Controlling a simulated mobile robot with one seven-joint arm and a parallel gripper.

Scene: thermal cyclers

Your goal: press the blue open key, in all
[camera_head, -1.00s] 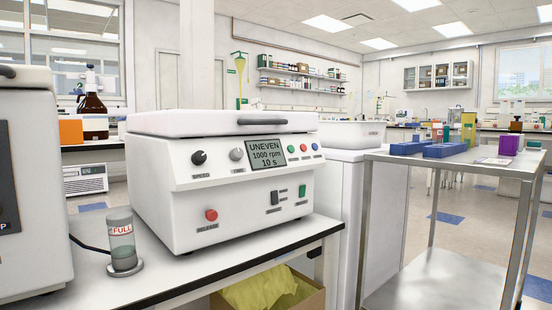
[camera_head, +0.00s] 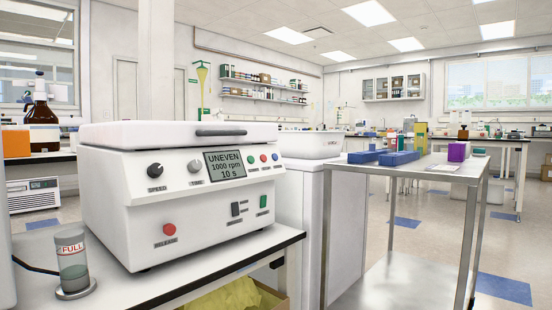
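A white benchtop machine (camera_head: 130,205) stands on the bench with its lid down. Its screen (camera_head: 225,164) reads "UNEVEN 1000 rpm 10 s". Right of the screen is a row of three small round keys: green, red, and a blue key (camera_head: 275,157) at the right end. The labels under these keys are too small to read surely. A larger red button (camera_head: 169,230) marked "RELEASE" sits low on the front, with a dark switch (camera_head: 235,209) and a green rocker switch (camera_head: 263,202) to its right. My gripper is not in view.
A vial marked "FULL" (camera_head: 72,262) stands on the bench at the front left. A steel cart (camera_head: 440,171) on the right carries blue racks (camera_head: 400,158) and a purple block (camera_head: 456,152). An open box (camera_head: 270,298) sits below the bench. Floor is clear at far right.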

